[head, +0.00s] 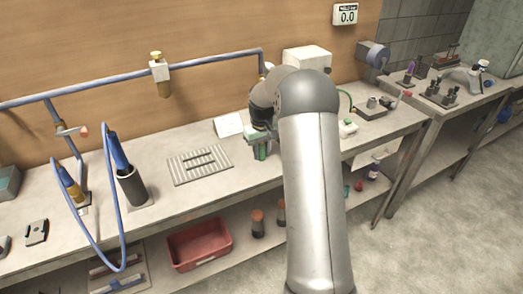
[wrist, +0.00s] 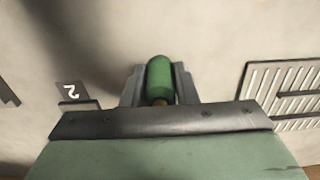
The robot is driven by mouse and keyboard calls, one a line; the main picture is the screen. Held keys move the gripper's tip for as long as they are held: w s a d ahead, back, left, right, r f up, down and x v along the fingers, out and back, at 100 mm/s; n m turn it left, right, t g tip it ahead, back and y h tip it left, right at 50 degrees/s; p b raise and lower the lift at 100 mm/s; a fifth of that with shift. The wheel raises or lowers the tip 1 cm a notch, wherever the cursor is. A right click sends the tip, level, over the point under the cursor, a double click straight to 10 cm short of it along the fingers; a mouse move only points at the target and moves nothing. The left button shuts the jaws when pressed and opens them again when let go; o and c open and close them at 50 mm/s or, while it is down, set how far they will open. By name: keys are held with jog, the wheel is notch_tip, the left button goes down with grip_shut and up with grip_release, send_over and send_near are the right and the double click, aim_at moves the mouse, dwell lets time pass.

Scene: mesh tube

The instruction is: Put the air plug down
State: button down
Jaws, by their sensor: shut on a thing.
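The air plug is the small green rounded piece (wrist: 160,78) in the wrist view, with a brownish end towards my palm. My gripper (wrist: 159,82) is shut on it, one finger on each side. The bench top lies beyond it; I cannot tell whether the plug touches it. In the head view my gripper (head: 261,150) is over the bench, left of my arm, and a bit of green shows at its fingers. My arm hides part of the bench there.
A slotted metal plate (head: 201,164) lies to the left on the bench, and it also shows in the wrist view (wrist: 283,90). A tag marked 2 (wrist: 74,92) lies on the bench. A blue hose (head: 107,220) loops at the left by a dark cylinder holder (head: 133,187). A red bin (head: 199,243) sits below.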

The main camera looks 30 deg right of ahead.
aim_at(260, 146)
jog(key=c, duration=1.1)
grip_release()
jog(key=shift+c, duration=0.2)
notch_tip(260, 146, up, 13)
jog(key=shift+f, duration=0.2)
jog(key=shift+r, duration=0.3)
jog(key=s+a+r, duration=0.2)
jog(key=s+a, duration=1.1)
jog(key=s, duration=0.3)
jog(key=s+a+f, duration=0.2)
jog(key=s+f, duration=0.1)
jog(key=s, duration=0.6)
jog(key=s+a+f, duration=0.3)
jog(key=s+f, duration=0.1)
jog(key=s, duration=0.5)
jog(key=shift+s, duration=0.25)
